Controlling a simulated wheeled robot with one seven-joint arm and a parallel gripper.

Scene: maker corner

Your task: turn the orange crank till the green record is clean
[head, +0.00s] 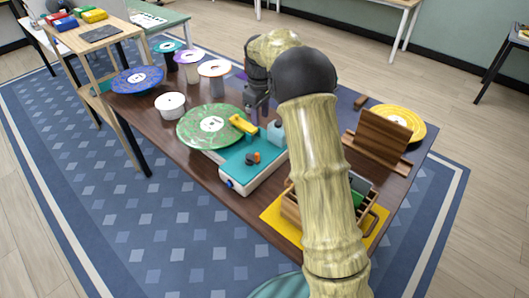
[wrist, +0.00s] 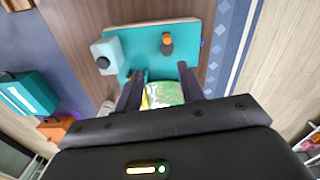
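The green record (head: 200,133) with a white label lies flat at the end of a teal-topped box (head: 235,167) on the brown table. The orange crank (head: 252,158) stands on the teal top; it also shows in the wrist view (wrist: 167,43). A yellow bar (head: 242,123) reaches over the record's edge. My gripper (head: 258,108) is above the table, behind the box. In the wrist view my gripper (wrist: 160,80) is open, its fingers apart with part of the record (wrist: 167,93) and something yellow showing between them. The crank is beyond the fingertips, not held. Much of the record is hidden there.
A white tub (head: 170,104), a blue record (head: 138,79) and several spools stand at the left. A wooden rack (head: 378,138) and a yellow record (head: 398,122) are at the right.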

